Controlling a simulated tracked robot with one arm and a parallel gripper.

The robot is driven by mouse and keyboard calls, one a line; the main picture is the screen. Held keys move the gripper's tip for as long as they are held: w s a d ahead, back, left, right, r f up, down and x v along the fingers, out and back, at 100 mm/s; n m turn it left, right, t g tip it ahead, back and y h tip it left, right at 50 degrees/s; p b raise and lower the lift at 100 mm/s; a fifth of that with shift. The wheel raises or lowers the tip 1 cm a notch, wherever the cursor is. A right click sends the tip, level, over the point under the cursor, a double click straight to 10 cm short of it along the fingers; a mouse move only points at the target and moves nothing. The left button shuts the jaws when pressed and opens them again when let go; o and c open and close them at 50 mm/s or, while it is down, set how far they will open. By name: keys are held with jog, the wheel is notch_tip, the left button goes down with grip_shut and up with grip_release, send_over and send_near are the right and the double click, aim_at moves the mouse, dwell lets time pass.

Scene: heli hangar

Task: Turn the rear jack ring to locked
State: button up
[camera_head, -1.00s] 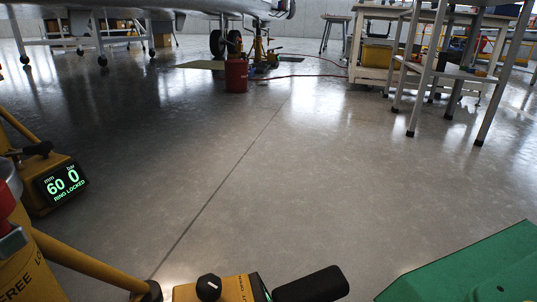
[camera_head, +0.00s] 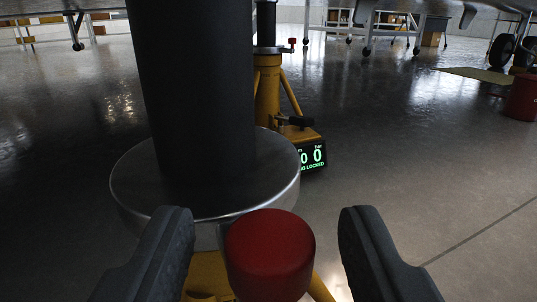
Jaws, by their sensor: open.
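A broad silver ring (camera_head: 205,190) sits around a thick black column (camera_head: 192,85) close in front of me, on a yellow jack body (camera_head: 207,278). A red knob (camera_head: 270,255) sticks out from the ring's near side. My gripper (camera_head: 268,228) is open, one dark finger on each side of the knob. Gaps show between the fingers and the knob, the right one wider. Any free or locked marking on this jack is out of sight, so I cannot tell the ring's setting.
Another yellow jack (camera_head: 268,90) stands behind, partly hidden by the column. Its display (camera_head: 312,157) is partly cut off and reads "LOCKED" in green. A red bin (camera_head: 522,98) stands at the right edge beside an aircraft wheel (camera_head: 502,50). Open floor lies to the right.

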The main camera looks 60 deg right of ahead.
jog(key=shift+x, duration=1.1)
grip_shut()
jog(key=shift+a+f, duration=0.1)
jog(key=shift+a, duration=0.25)
jog(key=shift+d, duration=0.1)
jog(key=shift+t, duration=0.3)
jog(key=shift+n, duration=0.3)
